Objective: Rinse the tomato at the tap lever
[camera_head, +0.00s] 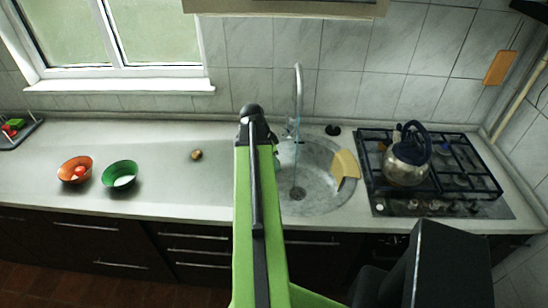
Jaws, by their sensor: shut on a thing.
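My green arm (258,220) reaches up the middle of the view, its black joint (252,118) standing just left of the tap. My gripper is hidden behind the arm, so what it holds does not show. The tap (298,92) is a tall metal spout behind the round sink (322,200). A small pale part near its base (291,128) may be the lever. A small red round thing (80,171) lies in the orange bowl (68,176) at left; I cannot tell whether it is the tomato.
A green bowl (120,182) with something white inside stands right of the orange one. A small brown thing (196,155) lies on the counter. A yellow piece (345,166) sits at the sink's right rim. A kettle (405,165) stands on the hob (470,185). The left counter has free room.

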